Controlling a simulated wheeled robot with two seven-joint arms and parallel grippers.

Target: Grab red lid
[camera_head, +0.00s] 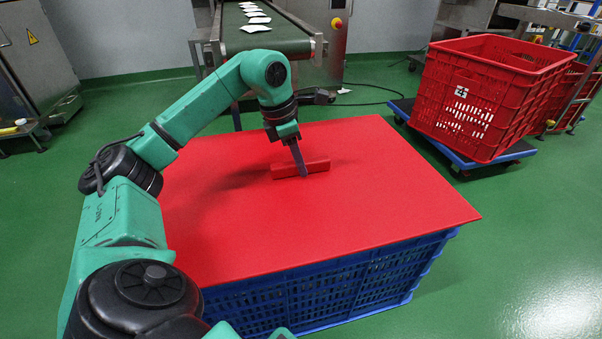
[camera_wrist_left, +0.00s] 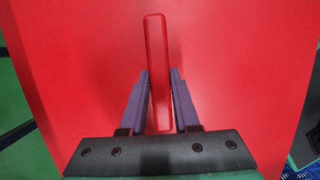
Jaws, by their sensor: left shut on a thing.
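The red lid (camera_head: 400,200) is a large flat sheet lying on top of a blue crate (camera_head: 330,290) in the head view. A raised red bar handle (camera_head: 318,166) stands at its middle. My left gripper (camera_head: 303,172) reaches down from above and is shut on this handle. In the left wrist view the two purple fingers of my left gripper (camera_wrist_left: 158,105) lie on either side of the handle (camera_wrist_left: 155,50), with the lid's flat surface (camera_wrist_left: 240,60) behind it. My right gripper is not in view.
A conveyor (camera_head: 262,35) with several white packets stands behind the crate. Green floor (camera_head: 520,240) is clear at the right.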

